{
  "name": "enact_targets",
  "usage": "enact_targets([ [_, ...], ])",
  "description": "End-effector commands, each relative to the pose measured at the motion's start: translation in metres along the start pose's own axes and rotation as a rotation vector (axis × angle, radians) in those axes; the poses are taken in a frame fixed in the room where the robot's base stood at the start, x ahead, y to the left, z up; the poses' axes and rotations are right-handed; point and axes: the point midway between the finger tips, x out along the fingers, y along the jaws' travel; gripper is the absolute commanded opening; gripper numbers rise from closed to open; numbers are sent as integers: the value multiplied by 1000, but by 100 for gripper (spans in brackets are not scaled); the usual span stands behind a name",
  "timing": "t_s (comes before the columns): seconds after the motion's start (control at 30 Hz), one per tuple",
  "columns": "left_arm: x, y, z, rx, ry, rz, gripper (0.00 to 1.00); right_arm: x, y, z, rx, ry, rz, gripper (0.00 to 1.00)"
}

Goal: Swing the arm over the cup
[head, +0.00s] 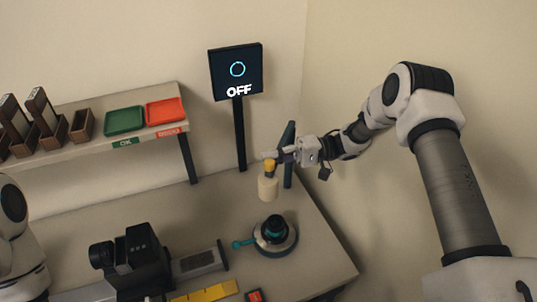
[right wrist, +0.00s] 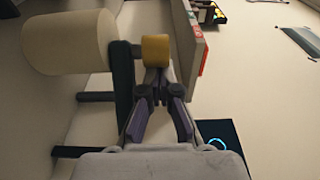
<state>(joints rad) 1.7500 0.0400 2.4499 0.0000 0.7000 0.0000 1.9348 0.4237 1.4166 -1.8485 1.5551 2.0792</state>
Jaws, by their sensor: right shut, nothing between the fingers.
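A dark teal post (head: 288,148) stands at the back right of the bench. Beside it hangs a cream cylinder (head: 268,188) with a yellow knob (head: 269,166) above it. The cup appears to be the dark teal round piece (head: 274,226) on a pale round base, below and apart from the cylinder. My right gripper (head: 278,156) is shut and empty by the yellow knob. In the right wrist view its fingertips (right wrist: 156,76) are right at the knob (right wrist: 156,50); I cannot tell whether they touch. The cream cylinder (right wrist: 68,42) shows there too. My left gripper is out of view.
A screen (head: 237,72) reads OFF under a cyan ring. A shelf (head: 75,150) at left holds a green tray (head: 124,120), a red tray (head: 165,111) and brown holders. A black device (head: 135,258) and a yellow bar (head: 205,293) are at the front.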

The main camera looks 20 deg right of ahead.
Motion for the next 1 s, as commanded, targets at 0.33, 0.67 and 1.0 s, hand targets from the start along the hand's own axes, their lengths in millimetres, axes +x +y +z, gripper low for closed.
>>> enact_targets([
  [0.33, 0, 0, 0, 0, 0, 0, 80, 0, -1, 0, -1, 1, 0, 0],
  [0.67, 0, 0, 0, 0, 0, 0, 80, 0, -55, -1, -4, 2, -2, 0],
  [1.0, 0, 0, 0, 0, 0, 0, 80, 0, -99, 0, -1, 1, 0, 0],
])
